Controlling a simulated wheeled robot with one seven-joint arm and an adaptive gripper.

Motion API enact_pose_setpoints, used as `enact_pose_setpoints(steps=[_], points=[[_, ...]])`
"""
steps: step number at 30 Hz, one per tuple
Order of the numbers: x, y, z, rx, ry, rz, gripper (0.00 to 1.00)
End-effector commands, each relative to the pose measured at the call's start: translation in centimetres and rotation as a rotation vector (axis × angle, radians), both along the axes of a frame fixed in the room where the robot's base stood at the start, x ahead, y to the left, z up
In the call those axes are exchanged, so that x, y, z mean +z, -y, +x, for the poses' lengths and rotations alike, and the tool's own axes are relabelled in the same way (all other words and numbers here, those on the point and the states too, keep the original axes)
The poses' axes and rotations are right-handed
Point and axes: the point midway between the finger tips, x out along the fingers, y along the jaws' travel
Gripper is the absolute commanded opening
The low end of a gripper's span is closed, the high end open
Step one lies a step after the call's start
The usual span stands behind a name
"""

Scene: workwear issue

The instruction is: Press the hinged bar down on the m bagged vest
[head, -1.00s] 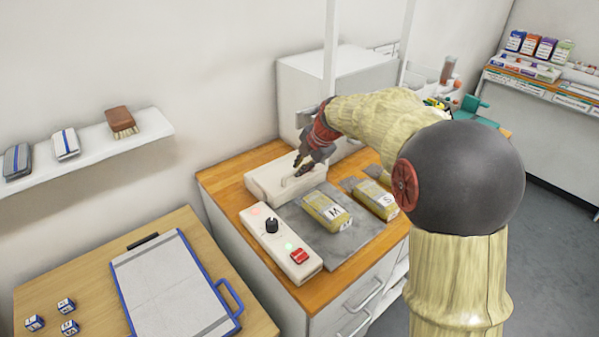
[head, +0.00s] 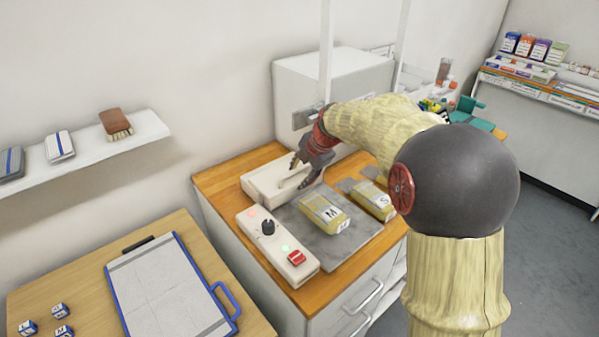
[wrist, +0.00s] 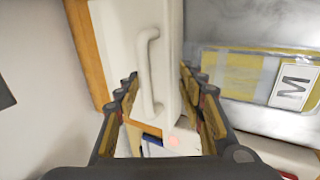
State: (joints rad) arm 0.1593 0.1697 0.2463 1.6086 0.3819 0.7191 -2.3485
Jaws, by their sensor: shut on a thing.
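The hinged bar (head: 268,183) is a white block across the back of the grey plate (head: 347,239). Its white loop handle (wrist: 149,70) shows between my fingers in the wrist view. My gripper (head: 303,174) is at the bar from above and is shut on its handle; the exact contact is hard to make out. The m bagged vest (head: 322,208), yellow with grey bands and a white M label, lies flat on the plate in front of the bar. It also shows at the right of the wrist view (wrist: 238,75), beside my fingers.
A yellow bag marked S (head: 370,200) lies right of the M bag. A white control box (head: 281,250) with a black knob and red switch stands front left. A white cabinet (head: 350,80) stands behind. A clipboard (head: 165,290) lies on the lower left table.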

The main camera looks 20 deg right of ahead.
Motion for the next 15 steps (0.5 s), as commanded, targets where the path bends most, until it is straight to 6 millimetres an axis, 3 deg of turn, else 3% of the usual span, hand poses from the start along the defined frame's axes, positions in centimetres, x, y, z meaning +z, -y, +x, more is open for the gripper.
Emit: enact_pose_setpoints(steps=[1,7,15], points=[[-1.4,0.0,-0.7,0.004,-0.029,0.002,0.19],[-0.5,0.1,-1.0,0.003,-0.027,0.002,0.20],[4.6,1.1,-2.9,0.000,-0.012,-0.001,0.19]])
